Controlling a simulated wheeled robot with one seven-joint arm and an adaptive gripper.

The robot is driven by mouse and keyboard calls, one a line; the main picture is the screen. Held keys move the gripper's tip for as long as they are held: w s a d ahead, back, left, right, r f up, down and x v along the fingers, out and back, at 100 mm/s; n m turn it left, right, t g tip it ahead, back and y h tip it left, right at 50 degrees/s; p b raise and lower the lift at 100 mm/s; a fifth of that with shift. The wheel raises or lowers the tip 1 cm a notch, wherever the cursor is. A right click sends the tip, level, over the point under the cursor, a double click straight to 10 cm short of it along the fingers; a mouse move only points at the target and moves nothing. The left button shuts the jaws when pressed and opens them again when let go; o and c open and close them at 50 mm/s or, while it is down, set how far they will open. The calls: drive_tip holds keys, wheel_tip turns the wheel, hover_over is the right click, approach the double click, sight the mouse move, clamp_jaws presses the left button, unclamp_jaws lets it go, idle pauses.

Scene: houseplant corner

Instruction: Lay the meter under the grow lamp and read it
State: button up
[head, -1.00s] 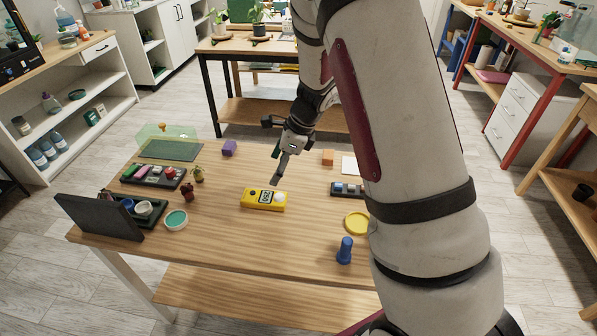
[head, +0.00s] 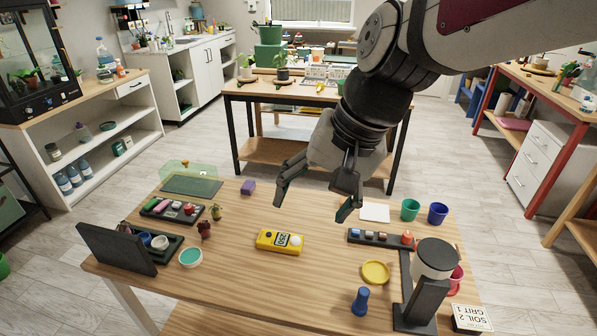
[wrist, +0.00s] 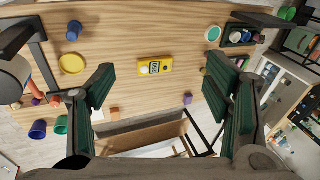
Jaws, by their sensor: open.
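The yellow meter (head: 279,241) lies flat near the middle of the wooden table, its dark display and round pale dial facing up. The digits are too small to read surely. In the wrist view the meter (wrist: 155,66) lies between my spread fingers, apart from both. My gripper (head: 311,208) is open and empty, above the table and behind the meter in the head view. What appears to be the grow lamp (head: 435,258), a white round head on a black stand, is at the table's right front. Its head also shows at the wrist view's left edge (wrist: 12,80).
A yellow dish (head: 376,272) and a blue peg-like piece (head: 360,302) stand between meter and lamp. A dark tray with small pieces (head: 380,238) lies behind them. Green and blue cups (head: 438,213) are at the back right. A dark upright panel (head: 115,248) stands at left. Wood around the meter is bare.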

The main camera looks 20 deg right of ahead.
drive_tip(key=s+d+r+n+t+h, duration=0.1)
drive_tip(key=s+d+n+h, duration=0.1)
drive_tip(key=s+n, duration=0.3)
drive_tip(key=s, duration=0.3)
drive_tip(key=shift+d+r+n, duration=0.2)
drive_tip(key=shift+r+n, duration=0.1)
drive_tip(key=shift+r, duration=0.05)
drive_tip(key=shift+o, duration=0.5)
drive_tip(key=shift+s+d+n+h, duration=0.15)
drive_tip(key=shift+s+n+h, duration=0.15)
drive_tip(key=shift+s, duration=0.05)
drive_tip(key=m+g+y+b, duration=0.15)
drive_tip(key=m+y, duration=0.25)
drive_tip(key=m, duration=2.1)
hover_over(281, 239)
drive_tip(key=s+d, duration=0.1)
drive_tip(key=d, duration=0.2)
drive_tip(key=f, duration=3.1)
drive_tip(key=shift+a+f, duration=0.2)
drive_tip(key=shift+a+p+x, duration=0.15)
drive_tip(key=shift+p+x, duration=0.1)
drive_tip(key=shift+x, duration=1.1)
drive_tip(key=shift+a+p+x, duration=0.15)
drive_tip(key=shift+p+x, duration=0.05)
drive_tip(key=shift+x, duration=1.1)
drive_tip(key=shift+s, duration=0.1)
